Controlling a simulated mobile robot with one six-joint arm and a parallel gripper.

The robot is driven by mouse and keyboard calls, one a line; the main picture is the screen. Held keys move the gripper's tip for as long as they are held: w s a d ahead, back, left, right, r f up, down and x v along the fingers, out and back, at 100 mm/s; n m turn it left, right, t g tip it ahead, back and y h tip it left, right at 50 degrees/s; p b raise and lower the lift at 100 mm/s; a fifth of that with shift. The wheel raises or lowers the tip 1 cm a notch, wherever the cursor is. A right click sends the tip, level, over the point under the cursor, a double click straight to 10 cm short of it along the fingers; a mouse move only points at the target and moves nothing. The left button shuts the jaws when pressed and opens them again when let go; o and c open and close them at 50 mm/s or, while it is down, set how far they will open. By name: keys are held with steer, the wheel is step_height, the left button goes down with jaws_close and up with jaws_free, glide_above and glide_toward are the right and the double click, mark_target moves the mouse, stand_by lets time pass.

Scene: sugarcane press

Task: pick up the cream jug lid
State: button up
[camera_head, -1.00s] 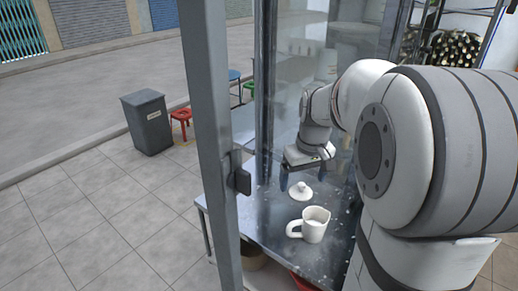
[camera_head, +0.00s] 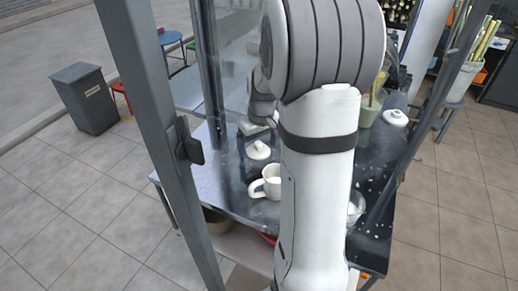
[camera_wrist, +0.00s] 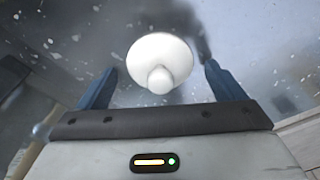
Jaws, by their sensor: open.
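The cream jug lid (camera_head: 258,150), round and white with a knob, lies on the metal table beside the white jug (camera_head: 268,187). In the wrist view the lid (camera_wrist: 160,52) lies between the blue fingertips of my gripper (camera_wrist: 162,68), with its knob toward the palm. A gap shows on both sides, and the fingers are open and empty. I cannot tell how far above the lid they are.
Another white lidded item (camera_head: 395,117) stands at the table's right end, near a greenish container (camera_head: 369,110). A metal bowl (camera_head: 355,206) is partly hidden by my arm. A grey frame post (camera_head: 160,130) stands front left. A grey bin (camera_head: 86,98) is on the pavement.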

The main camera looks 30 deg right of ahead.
steer(key=c, duration=1)
steer(key=shift+r, duration=0.1)
steer(key=shift+c, duration=0.2)
